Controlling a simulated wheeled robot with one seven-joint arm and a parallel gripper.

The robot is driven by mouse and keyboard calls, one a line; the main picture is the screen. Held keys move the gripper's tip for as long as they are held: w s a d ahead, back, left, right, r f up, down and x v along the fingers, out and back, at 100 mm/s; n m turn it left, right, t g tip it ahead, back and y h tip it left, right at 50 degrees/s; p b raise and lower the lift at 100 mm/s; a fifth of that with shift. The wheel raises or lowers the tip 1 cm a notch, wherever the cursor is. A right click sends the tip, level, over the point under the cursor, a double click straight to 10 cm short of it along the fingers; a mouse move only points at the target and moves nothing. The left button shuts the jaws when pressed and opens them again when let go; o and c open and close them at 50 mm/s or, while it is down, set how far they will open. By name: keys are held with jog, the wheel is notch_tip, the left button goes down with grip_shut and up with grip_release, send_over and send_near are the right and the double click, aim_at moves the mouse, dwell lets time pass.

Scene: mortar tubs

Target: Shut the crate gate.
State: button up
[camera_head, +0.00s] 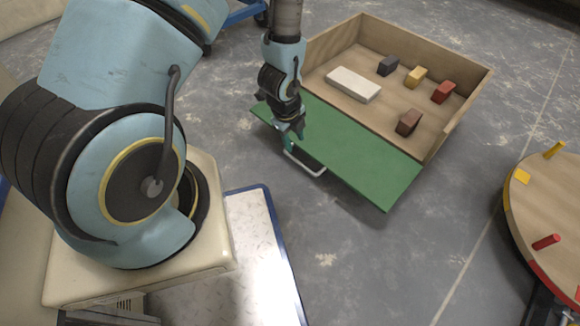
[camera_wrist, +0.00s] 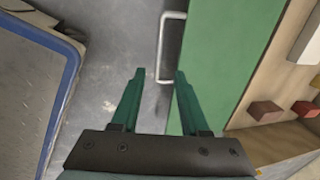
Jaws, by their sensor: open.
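The crate (camera_head: 480,82) is a wooden box on the floor at the upper right of the head view. Its green gate (camera_head: 360,150) is folded down and open, tilted outward on the near side. A light metal handle (camera_head: 305,163) sticks out from the gate's outer edge. My gripper (camera_head: 288,140) is near the handle, at the gate's left part. In the wrist view the two green fingers (camera_wrist: 158,85) are apart, with the handle (camera_wrist: 162,48) ahead between them and the gate (camera_wrist: 225,50) to the right.
Inside the crate are a white block (camera_head: 353,85), a dark block (camera_head: 388,65), a yellow block (camera_head: 415,76), a red block (camera_head: 443,91) and a brown block (camera_head: 408,122). A round table (camera_head: 545,210) with coloured pegs stands at right. Grey floor lies between.

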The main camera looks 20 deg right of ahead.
aim_at(299, 162)
jog(key=f+b, duration=0.1)
jog(key=f, duration=0.2)
jog(key=d+f+b, duration=0.1)
jog(key=f+b, duration=0.1)
jog(key=f, duration=0.2)
jog(key=w+f+b, duration=0.1)
jog(key=f, duration=0.3)
jog(key=shift+d, duration=0.4)
jog(key=shift+c, duration=0.2)
grip_shut()
dwell(0.6)
